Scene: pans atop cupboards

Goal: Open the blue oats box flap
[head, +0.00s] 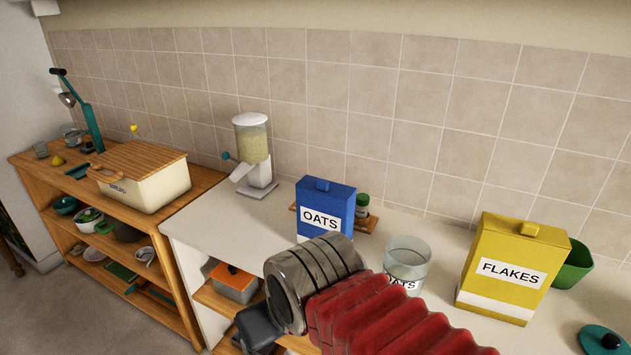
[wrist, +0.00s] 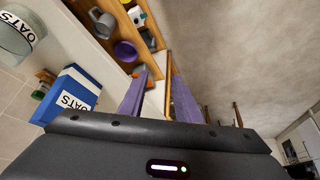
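The blue oats box (head: 325,215) stands upright on the pale counter in the head view, with a white OATS label. The box also shows at the left in the wrist view (wrist: 75,88), tilted in the picture. My gripper (wrist: 158,92) shows two purple fingers apart with nothing between them. It is beside the box, not touching it, and points past the counter's front toward lower shelves and floor. In the head view my arm hides the fingers and part of the counter before the box.
A glass OATS jar (head: 407,262) stands right of the box, and a yellow FLAKES box (head: 512,268) farther right. A small dark jar (head: 362,204) is close behind the oats box. A cereal dispenser (head: 251,150) stands left. The counter between dispenser and box is clear.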

